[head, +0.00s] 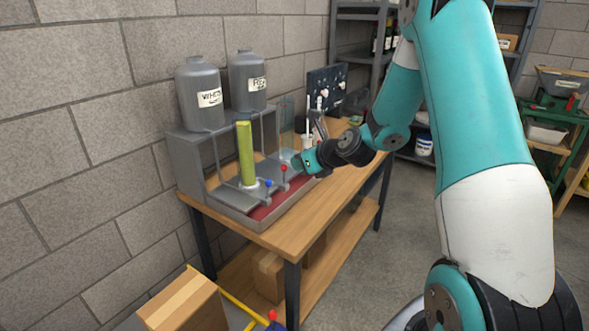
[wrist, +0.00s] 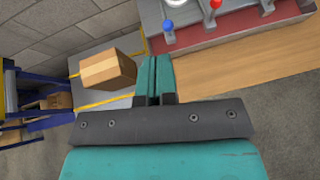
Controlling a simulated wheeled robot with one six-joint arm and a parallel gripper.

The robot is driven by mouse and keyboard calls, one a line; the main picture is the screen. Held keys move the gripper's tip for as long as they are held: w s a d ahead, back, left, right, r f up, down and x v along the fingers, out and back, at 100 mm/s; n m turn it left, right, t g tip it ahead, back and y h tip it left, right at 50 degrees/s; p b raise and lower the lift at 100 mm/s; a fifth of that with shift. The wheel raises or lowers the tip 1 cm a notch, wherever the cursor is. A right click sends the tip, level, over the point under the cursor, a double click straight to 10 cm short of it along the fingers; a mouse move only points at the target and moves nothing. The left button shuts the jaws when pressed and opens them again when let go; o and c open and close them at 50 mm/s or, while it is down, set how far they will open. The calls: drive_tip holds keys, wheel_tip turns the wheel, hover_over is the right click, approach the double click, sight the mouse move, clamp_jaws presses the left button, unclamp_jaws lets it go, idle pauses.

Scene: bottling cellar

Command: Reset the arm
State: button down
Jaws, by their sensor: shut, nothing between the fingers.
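My gripper (head: 298,163) is at the end of my teal and dark arm, above the wooden bench (head: 340,183). It is near the front of the filling stand (head: 188,150), close to the red-knobbed lever (head: 284,168). In the wrist view my gripper (wrist: 156,74) has its two teal fingers side by side, shut and holding nothing. The bench edge (wrist: 220,72) and the blue knob (wrist: 168,25) and red knob (wrist: 215,4) show ahead of it.
Shelves stand behind.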

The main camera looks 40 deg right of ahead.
idle(0.5)
drive_tip(key=s+a+r+n+g+y, duration=0.25)
drive_tip(key=s+a+r+n, duration=0.2)
drive_tip(key=a+n, duration=0.55)
drive_tip(key=s+a+r+n+g+y, duration=0.1)
drive_tip(key=s+a+r+n+g, duration=0.2)
drive_tip(key=s+a+n, duration=0.5)
drive_tip(key=s+a+r+n+g+h, duration=0.1)
drive_tip(key=s+a+n+g, duration=0.2)
drive_tip(key=s+n, duration=0.6)
drive_tip(key=s+a+r+n+g+h, duration=0.1)
drive_tip(key=s+a+r+n+g, duration=0.1)
drive_tip(key=s+n, duration=0.8)
drive_tip(key=a+n+g, duration=0.1)
drive_tip(key=a+n, duration=0.1)
drive_tip(key=n, duration=0.2)
drive_tip(key=shift+a, duration=0.3)
